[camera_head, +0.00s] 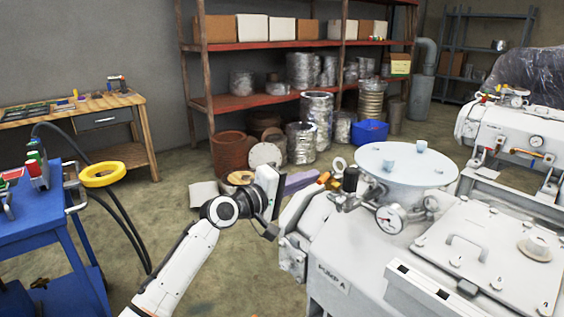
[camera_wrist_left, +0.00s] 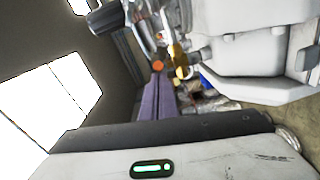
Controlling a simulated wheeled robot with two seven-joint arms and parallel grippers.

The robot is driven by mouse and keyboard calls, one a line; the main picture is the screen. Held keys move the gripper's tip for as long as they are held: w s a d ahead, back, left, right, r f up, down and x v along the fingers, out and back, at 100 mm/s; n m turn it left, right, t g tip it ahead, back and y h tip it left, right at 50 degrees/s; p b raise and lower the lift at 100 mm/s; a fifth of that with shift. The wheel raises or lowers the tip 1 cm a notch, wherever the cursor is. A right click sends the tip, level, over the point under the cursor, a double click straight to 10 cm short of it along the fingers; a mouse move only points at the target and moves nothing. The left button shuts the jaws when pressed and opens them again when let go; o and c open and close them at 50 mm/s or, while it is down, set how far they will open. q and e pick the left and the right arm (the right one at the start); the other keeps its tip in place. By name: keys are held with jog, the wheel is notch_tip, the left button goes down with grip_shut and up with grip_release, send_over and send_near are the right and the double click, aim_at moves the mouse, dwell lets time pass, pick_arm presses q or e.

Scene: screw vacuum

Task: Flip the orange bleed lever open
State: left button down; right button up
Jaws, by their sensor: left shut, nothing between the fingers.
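In the left wrist view the lever shows as a small orange end (camera_wrist_left: 158,66) next to a brass fitting (camera_wrist_left: 178,60). My left gripper (camera_head: 312,176) has its purple fingers shut and empty, pointing right toward the lever. In the left wrist view the closed fingers (camera_wrist_left: 158,78) end close to the orange piece; I cannot tell whether they touch it. My right gripper is not in view.
The pump (camera_head: 335,278) fills the right, with a round lid (camera_head: 405,165) and a pressure gauge (camera_head: 390,219) near the lever. A blue cart (camera_head: 40,215) stands at left. A red shelf (camera_head: 270,98) is behind. Open floor lies left of my arm.

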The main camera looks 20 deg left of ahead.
pick_arm(q)
jog(key=shift+s+d+r+p, duration=0.1)
jog(key=shift+s+d+p, duration=0.2)
jog(key=shift+d+p, duration=0.45)
jog(key=shift+s+d+p, duration=0.2)
jog(key=shift+d+p, duration=1)
jog(key=shift+d, duration=1.05)
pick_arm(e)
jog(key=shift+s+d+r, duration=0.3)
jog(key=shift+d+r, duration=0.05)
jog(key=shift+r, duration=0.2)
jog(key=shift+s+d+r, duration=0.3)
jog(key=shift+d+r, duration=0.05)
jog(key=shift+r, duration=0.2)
pick_arm(q)
jog(key=shift+d, duration=0.1)
jog(key=v, duration=1)
jog(key=shift+f, duration=0.25)
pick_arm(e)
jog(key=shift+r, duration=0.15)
pick_arm(q)
jog(key=shift+s, duration=0.15)
